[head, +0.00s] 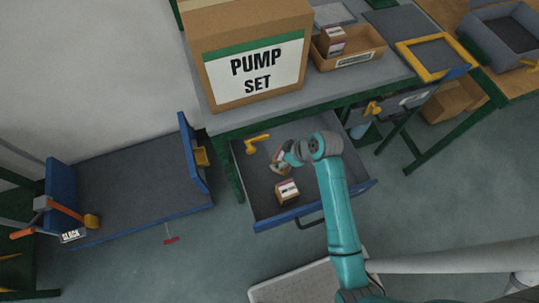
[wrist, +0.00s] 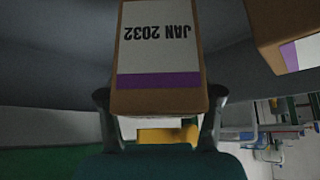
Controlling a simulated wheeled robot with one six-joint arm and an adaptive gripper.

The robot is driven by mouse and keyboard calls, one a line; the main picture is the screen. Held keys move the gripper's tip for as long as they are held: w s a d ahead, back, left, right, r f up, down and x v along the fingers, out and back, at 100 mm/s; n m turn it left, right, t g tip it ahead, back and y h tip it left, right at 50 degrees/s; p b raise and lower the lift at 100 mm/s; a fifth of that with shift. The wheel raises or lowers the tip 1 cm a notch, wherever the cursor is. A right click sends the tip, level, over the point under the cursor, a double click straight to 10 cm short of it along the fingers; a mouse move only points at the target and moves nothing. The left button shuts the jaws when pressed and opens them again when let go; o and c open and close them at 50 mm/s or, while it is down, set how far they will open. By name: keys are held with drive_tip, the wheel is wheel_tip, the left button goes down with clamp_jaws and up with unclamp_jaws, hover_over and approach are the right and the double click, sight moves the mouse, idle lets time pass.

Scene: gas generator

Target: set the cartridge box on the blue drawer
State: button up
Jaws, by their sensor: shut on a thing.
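My gripper (head: 281,160) is over the open blue drawer (head: 262,205), which has a dark grey floor and a blue front. In the wrist view my gripper (wrist: 160,105) is shut on a brown cartridge box (wrist: 158,70). Its white label reads JAN 2032, upside down, above a purple band. In the head view the held box (head: 279,154) is mostly hidden by my gripper. I cannot tell whether it touches the drawer floor. A second small labelled box (head: 287,191) sits in the drawer near its front; it also shows in the wrist view (wrist: 285,30).
A yellow fitting (head: 257,141) is at the drawer's back left. On the bench above stand a large PUMP SET carton (head: 250,25), a brown tray (head: 355,50) with a small box (head: 332,40), and a yellow-framed tray (head: 433,72). A blue-ended trolley (head: 140,185) is at left.

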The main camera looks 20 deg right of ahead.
drive_tip(key=shift+f, duration=0.65)
drive_tip(key=w+a, duration=0.1)
drive_tip(key=w+a+f, duration=0.1)
drive_tip(key=shift+w+a, duration=0.4)
drive_tip(key=shift+f, duration=0.1)
drive_tip(key=o, duration=1.3)
drive_tip(key=shift+f, duration=0.1)
drive_tip(key=shift+c, duration=0.2)
drive_tip(key=v, duration=1.2)
